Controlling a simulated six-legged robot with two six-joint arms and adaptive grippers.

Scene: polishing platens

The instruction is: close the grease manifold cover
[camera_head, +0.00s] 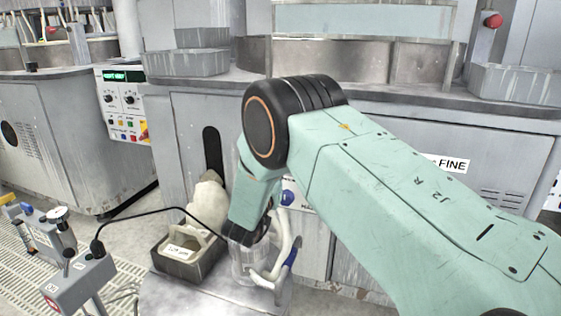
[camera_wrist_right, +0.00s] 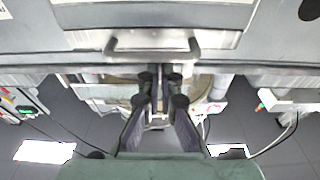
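I cannot pick out the grease manifold cover with certainty. In the right wrist view a grey metal panel with a bar handle (camera_wrist_right: 152,43) spans the top, just beyond the fingertips; I cannot tell if it is the cover. My right gripper (camera_wrist_right: 160,78) has two dark fingers with their tips close together, short of the handle in the picture. Whether they are fully shut or hold something thin is unclear. In the head view my right arm reaches down to the left, and its wrist hides much of the cabinet front behind it. My left gripper is not in view.
A clear cylinder (camera_head: 240,267) and pale hoses (camera_head: 284,245) are by my right wrist on a low grey surface (camera_head: 185,296). A dark tray (camera_head: 180,267) stands beside them. A grey box with a black cable (camera_head: 78,287) is at lower left. Cabinets line the back.

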